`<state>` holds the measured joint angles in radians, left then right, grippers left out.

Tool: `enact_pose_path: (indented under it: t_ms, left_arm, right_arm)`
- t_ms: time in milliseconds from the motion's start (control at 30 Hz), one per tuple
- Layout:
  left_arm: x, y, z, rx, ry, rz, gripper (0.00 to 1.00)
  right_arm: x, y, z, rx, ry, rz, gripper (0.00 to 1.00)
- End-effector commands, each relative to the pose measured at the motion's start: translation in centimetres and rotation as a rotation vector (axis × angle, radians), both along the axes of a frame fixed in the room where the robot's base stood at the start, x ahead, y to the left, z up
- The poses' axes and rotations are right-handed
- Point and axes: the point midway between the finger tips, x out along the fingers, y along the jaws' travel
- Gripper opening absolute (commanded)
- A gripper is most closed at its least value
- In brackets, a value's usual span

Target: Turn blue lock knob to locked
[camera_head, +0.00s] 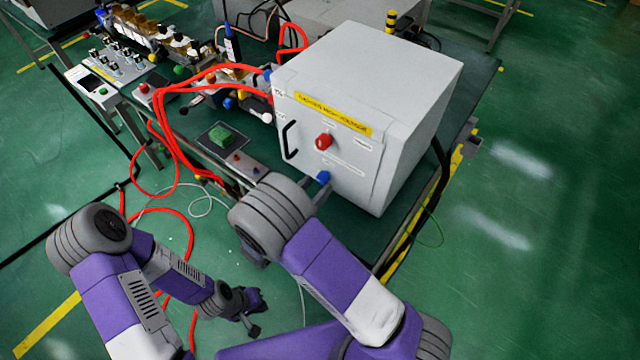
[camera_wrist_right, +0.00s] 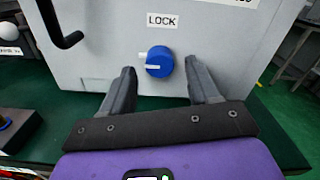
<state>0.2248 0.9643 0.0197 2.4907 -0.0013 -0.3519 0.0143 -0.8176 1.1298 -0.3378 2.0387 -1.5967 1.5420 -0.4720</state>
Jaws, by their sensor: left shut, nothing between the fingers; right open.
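The blue lock knob (camera_wrist_right: 159,62) sits on the front of the white cabinet (camera_wrist_right: 215,30), under a "LOCK" label (camera_wrist_right: 175,20). Its white pointer line lies roughly horizontal, toward the left. In the head view the blue knob (camera_head: 323,177) is low on the cabinet front. My right gripper (camera_wrist_right: 160,80) is open, with one finger on each side of the knob and a visible gap to each side. I cannot tell how deep the fingertips reach. In the head view my right gripper (camera_head: 318,190) is partly hidden by its arm. My left gripper (camera_head: 254,318) is shut and empty, low over the floor.
A red knob (camera_head: 323,142) and a black door handle (camera_head: 290,141) are on the cabinet front. Red cables (camera_head: 172,140) loop at the left.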

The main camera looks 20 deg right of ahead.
Motion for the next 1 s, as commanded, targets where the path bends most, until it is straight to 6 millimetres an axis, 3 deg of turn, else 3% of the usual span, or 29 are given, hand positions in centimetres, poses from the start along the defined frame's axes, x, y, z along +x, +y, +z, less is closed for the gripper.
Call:
enact_pose_path:
  t_ms: [200,467,833,1000]
  left_arm:
    - [0.0,0.0,-0.4,0.0,0.0,0.0,0.0]
    - [0.0,0.0,-0.3,0.0,0.0,0.0,0.0]
    - [0.0,0.0,-0.3,0.0,0.0,0.0,0.0]
    - [0.0,0.0,-0.4,0.0,0.0,0.0,0.0]
  right_arm:
    - [1.2,-1.6,0.0,0.001,0.0,-0.001,0.6]
    - [1.3,-1.7,0.0,0.002,0.001,-0.001,0.6]
    - [1.3,-1.7,0.0,0.002,0.001,-0.001,0.07]
    - [1.3,-1.7,0.0,0.006,-0.004,-0.001,0.04]
